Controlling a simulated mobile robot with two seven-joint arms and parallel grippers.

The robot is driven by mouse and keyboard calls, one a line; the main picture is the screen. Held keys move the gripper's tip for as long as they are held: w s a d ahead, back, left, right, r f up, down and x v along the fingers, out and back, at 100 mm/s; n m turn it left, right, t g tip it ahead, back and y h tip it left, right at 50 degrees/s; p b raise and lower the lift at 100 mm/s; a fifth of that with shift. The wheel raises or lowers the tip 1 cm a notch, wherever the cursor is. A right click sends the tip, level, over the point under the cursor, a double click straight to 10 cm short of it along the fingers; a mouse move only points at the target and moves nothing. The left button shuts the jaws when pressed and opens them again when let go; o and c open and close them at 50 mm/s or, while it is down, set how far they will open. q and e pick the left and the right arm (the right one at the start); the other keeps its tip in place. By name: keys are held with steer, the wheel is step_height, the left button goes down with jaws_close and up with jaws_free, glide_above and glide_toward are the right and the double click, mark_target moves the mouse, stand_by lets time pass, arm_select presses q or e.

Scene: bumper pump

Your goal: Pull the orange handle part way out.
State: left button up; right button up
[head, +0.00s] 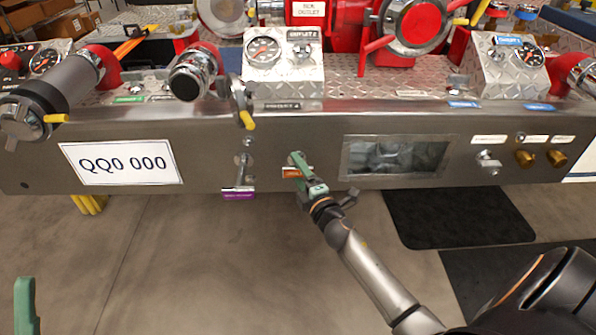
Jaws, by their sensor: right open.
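The orange handle (291,173) is on the front face of the steel bumper panel (330,190), right of the purple-labelled handle. It is small, and my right gripper partly covers it. My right gripper (300,168), with green fingers, is at the orange handle, its arm coming up from the lower right. It is open. I cannot tell whether its fingers touch the handle or stand around it. Of my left gripper (25,305) only a green finger shows at the lower left edge, far from the panel.
A purple-labelled handle (239,190) hangs left of the orange one. A plate reading QQ0 000 (121,163) is further left. A recessed window (398,157) and brass fittings (540,158) are to the right. Gauges and pipes stand above. The floor in front (200,270) is clear.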

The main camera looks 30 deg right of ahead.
jaws_close()
stand_by(0.5)
stand_by(0.9)
